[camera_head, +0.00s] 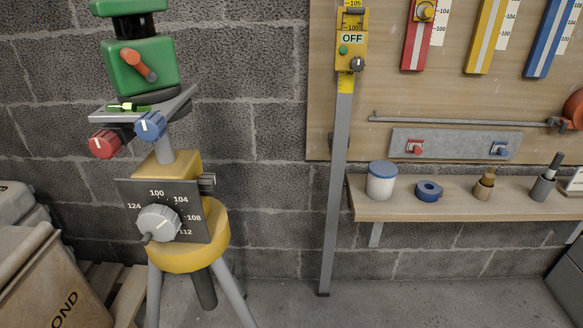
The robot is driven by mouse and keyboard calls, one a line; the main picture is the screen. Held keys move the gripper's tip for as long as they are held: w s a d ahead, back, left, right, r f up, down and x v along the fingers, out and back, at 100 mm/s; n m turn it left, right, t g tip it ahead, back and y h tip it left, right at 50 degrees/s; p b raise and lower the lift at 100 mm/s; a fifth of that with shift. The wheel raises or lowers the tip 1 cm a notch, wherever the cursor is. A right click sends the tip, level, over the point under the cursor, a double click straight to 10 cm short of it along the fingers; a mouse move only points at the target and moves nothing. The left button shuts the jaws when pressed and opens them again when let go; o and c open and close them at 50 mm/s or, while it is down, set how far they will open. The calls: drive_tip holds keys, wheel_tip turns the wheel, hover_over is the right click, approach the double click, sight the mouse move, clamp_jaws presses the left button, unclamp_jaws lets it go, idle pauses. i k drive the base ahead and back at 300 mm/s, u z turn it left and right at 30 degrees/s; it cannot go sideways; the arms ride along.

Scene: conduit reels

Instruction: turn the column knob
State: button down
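The column knob (158,223) is a round light-grey knob on a black dial plate (195,232) low on the tripod column. The plate carries the numbers 124, 100, 104, 108 and 112 around the knob. A small dark lever stub shows at the knob's lower left. A pale mark on the knob is too small to read for certain. The plate sits in front of the yellow tripod head (218,250). My gripper is not in view.
Above the dial, the tripod carries a red knob (104,144), a blue knob (150,126) and a green instrument (138,66). A wooden shelf (460,205) holds small items. A beige sack (55,290) lies at lower left.

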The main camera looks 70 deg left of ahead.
sight(208, 182)
drive_tip(key=u, duration=0.1)
drive_tip(key=i, duration=0.25)
drive_tip(key=u, duration=3.15)
drive_tip(key=i, duration=0.5)
drive_tip(key=u, duration=0.25)
drive_tip(key=k, duration=1.15)
drive_tip(key=z, duration=0.6)
drive_tip(key=i, duration=0.5)
